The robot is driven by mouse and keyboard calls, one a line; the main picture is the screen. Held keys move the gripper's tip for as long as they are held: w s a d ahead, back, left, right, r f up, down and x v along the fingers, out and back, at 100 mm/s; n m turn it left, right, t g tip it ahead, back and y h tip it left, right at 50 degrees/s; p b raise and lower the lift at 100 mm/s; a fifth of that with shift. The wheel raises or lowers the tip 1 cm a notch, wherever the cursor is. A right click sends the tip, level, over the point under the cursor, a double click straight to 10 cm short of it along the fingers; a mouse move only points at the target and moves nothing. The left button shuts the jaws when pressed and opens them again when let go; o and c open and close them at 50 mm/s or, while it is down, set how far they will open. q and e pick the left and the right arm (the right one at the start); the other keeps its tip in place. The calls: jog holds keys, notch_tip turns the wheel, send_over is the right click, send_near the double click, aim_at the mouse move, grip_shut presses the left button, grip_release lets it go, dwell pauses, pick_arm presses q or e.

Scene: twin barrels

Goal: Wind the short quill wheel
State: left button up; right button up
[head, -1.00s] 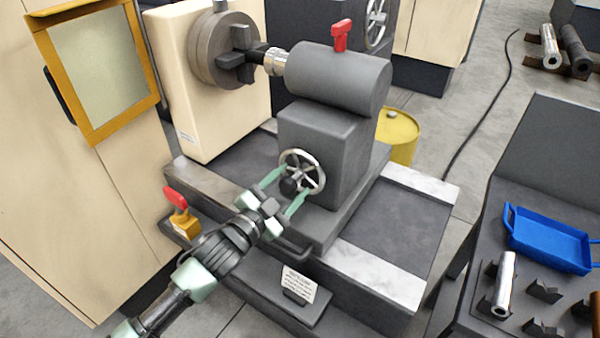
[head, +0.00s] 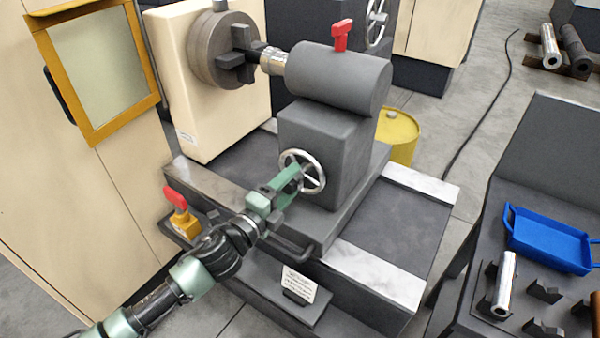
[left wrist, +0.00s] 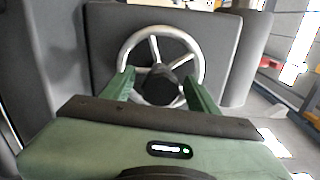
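A silver spoked handwheel (head: 316,158) sits on the front face of the near grey tailstock (head: 318,130). My left gripper (head: 294,174) is at this wheel; in the head view its fingers overlap and hide the hub. In the left wrist view the wheel (left wrist: 154,30) faces me, and the fingers stand apart on either side of its dark hub (left wrist: 158,85). Contact with the hub or spokes cannot be told. The silver quill (head: 272,62) sticks out from the tailstock's barrel (head: 340,80) toward the chuck (head: 218,55). My right gripper is not in view.
A second spoked wheel (head: 377,18) is on a machine behind. A red lever (head: 341,36) tops the barrel; another red handle (head: 175,198) is at the front left. A dark bar handle (head: 288,246) lies below my gripper. A blue tray (head: 548,240) sits on the right bench.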

pick_arm(q)
jog(key=shift+p+v, duration=0.55)
jog(key=shift+v, duration=3.05)
